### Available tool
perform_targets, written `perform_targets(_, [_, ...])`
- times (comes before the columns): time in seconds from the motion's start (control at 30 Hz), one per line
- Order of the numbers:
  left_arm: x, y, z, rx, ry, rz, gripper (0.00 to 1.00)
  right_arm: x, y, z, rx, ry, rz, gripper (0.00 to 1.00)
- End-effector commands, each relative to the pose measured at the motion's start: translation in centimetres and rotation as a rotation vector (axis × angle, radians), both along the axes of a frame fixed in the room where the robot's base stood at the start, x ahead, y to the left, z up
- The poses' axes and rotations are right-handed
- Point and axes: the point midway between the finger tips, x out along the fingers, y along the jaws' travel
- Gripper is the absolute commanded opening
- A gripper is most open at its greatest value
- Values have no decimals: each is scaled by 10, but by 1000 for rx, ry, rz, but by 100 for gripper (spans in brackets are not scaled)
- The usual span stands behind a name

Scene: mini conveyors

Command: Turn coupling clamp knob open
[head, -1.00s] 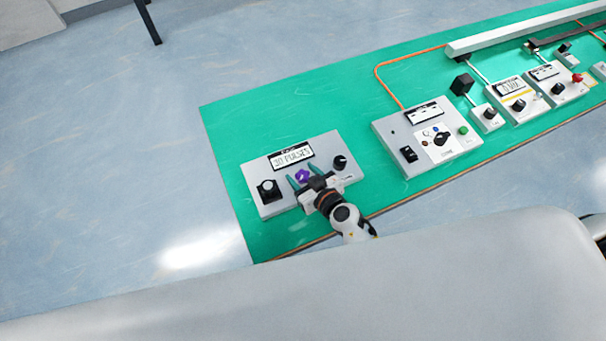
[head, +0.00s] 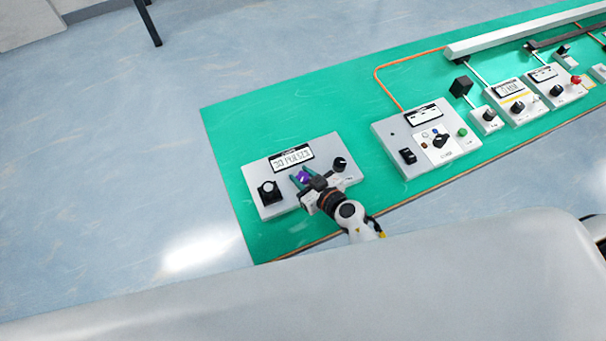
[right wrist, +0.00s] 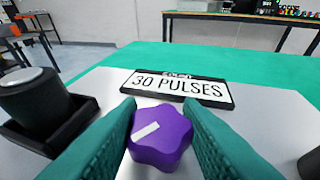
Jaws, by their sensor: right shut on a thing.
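The purple lobed knob (right wrist: 160,138) stands on the grey control box (head: 328,150), below its display, which reads "30 PULSES" (right wrist: 178,88) in the right wrist view. A white line marks the knob's top, slanting up to the right. My right gripper (head: 303,177) is shut on the knob, with one teal finger on each side of it, as the right wrist view (right wrist: 160,135) also shows. In the head view the knob (head: 302,177) is small and partly hidden by the gripper. My left gripper is not in view.
A second grey box (head: 385,130) and several smaller units stand farther right on the green mat (head: 235,125). The mat's left end is clear.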

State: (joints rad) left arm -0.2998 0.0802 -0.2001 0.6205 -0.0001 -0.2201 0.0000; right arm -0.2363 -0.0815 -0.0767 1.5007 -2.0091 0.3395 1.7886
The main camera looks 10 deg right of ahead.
Motion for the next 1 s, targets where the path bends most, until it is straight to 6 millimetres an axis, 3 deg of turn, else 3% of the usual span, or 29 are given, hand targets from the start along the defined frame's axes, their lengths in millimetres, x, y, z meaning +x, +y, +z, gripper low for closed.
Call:
perform_targets(0.53, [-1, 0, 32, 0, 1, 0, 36, 2, -4, 2, -7, 1, 474, 10])
perform_targets(0.77, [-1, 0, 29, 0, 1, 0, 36, 3, -4, -1, -8, -1, 692, 10])
perform_targets(1.0, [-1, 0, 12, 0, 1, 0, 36, 4, -4, -3, -7, -2, 919, 10])
